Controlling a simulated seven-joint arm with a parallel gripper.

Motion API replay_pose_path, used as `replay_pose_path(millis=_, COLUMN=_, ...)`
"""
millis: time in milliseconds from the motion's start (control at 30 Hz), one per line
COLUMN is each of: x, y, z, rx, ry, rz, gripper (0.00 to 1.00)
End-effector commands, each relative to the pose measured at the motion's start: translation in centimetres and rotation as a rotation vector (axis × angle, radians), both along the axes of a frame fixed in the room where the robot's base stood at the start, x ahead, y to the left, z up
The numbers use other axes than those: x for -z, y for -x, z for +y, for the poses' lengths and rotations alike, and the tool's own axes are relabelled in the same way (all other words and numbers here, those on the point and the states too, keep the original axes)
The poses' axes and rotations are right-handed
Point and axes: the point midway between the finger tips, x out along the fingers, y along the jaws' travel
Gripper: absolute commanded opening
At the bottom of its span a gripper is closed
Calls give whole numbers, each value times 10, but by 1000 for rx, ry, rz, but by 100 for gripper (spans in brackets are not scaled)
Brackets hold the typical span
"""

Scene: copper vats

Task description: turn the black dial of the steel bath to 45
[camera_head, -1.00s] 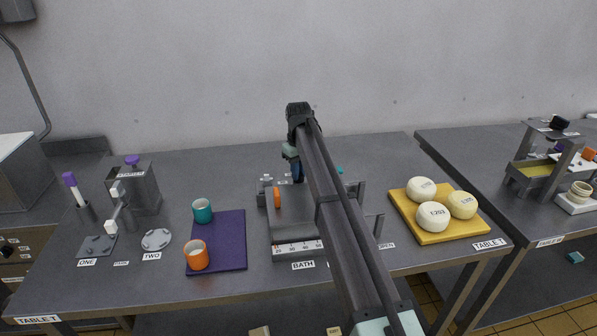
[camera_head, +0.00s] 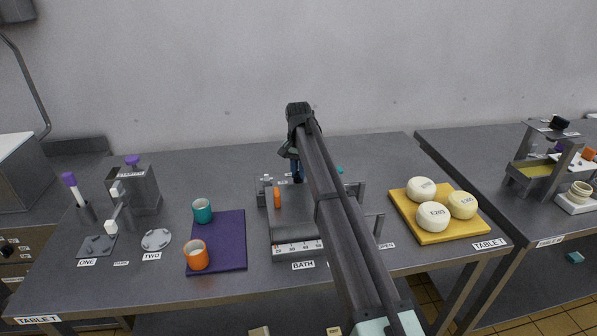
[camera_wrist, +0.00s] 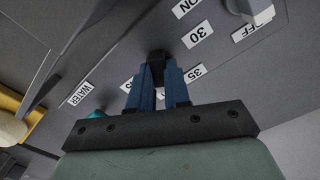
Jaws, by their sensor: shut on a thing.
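The steel bath (camera_head: 283,250) stands in the middle of the table, with a number scale along its front edge. My gripper (camera_head: 297,178) points down at the bath's back part, partly behind my own arm. In the wrist view my blue fingers (camera_wrist: 158,85) are shut on the black dial (camera_wrist: 157,58). Around the dial are the labels 30 (camera_wrist: 198,34) and 35 (camera_wrist: 195,73). Another label between the fingers is mostly covered, and one left of them is partly hidden. The dial's pointer cannot be made out.
A white switch (camera_wrist: 256,10) sits near the ON and OFF labels. An orange piece (camera_head: 277,198) stands at the bath's left.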

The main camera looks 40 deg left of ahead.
Motion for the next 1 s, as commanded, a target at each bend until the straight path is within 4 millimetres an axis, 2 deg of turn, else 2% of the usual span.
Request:
replay_pose_path(millis=700, x=0, y=0, z=0, rx=674, ry=-1, rz=-1, gripper=0)
replay_pose_path(millis=1000, x=0, y=0, z=0, rx=904, ry=-1, rz=-1, gripper=0)
